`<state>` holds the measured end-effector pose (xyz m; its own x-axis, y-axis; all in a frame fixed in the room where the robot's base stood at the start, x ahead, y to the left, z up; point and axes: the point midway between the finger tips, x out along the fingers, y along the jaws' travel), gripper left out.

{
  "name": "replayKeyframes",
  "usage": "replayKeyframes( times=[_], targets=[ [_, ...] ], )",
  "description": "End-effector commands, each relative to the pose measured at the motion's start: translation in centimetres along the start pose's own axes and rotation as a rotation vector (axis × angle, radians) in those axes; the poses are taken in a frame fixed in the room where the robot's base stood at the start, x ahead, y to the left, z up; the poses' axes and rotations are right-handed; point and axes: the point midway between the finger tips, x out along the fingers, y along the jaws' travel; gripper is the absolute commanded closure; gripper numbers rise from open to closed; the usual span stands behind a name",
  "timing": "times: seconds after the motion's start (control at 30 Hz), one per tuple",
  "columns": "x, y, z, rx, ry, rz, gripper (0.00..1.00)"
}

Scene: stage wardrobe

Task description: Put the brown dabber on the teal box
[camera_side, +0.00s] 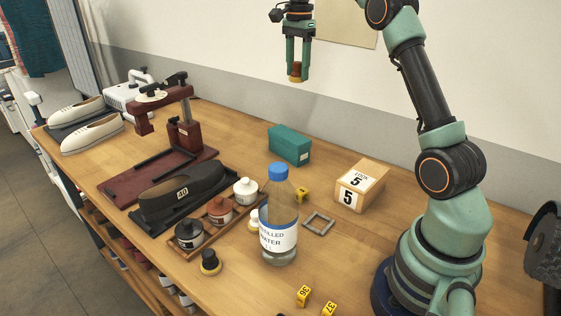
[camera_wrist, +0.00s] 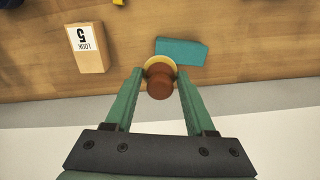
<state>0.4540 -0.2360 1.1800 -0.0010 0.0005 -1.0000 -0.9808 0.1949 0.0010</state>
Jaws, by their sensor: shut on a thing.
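My gripper (camera_side: 296,72) is high above the back of the bench, near the wall. It is shut on the brown dabber (camera_side: 296,69), which has a brown body and a yellowish rim at its lower end. In the wrist view the brown dabber (camera_wrist: 160,82) sits between the two green fingers of my gripper (camera_wrist: 160,86). The teal box (camera_side: 289,145) lies on the bench near its back edge, below the dabber and apart from it. In the wrist view the teal box (camera_wrist: 182,51) shows just beyond the dabber, partly hidden by it. Its visible top is bare.
A wooden box marked 5 (camera_side: 360,185) stands right of the teal box. A tall water bottle (camera_side: 279,225) stands in front. Left are a tray of small bottles (camera_side: 210,232), a black shoe form (camera_side: 182,190) and a dark red press (camera_side: 183,135). Bench around the teal box is clear.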

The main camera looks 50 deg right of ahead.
Motion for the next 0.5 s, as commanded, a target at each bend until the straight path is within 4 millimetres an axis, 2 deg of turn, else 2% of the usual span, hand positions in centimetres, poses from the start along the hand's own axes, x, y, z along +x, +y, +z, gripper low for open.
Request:
replayKeyframes(
  times=[0.1, 0.23, 0.5],
  targets=[
    [0.0, 0.1, -1.4, 0.001, 0.0, 0.0, 0.98],
    [1.3, 0.2, -1.6, -0.001, -0.001, 0.003, 0.98],
    [7.7, 0.3, -1.5, -0.001, -0.001, 0.004, 0.98]
  ],
)
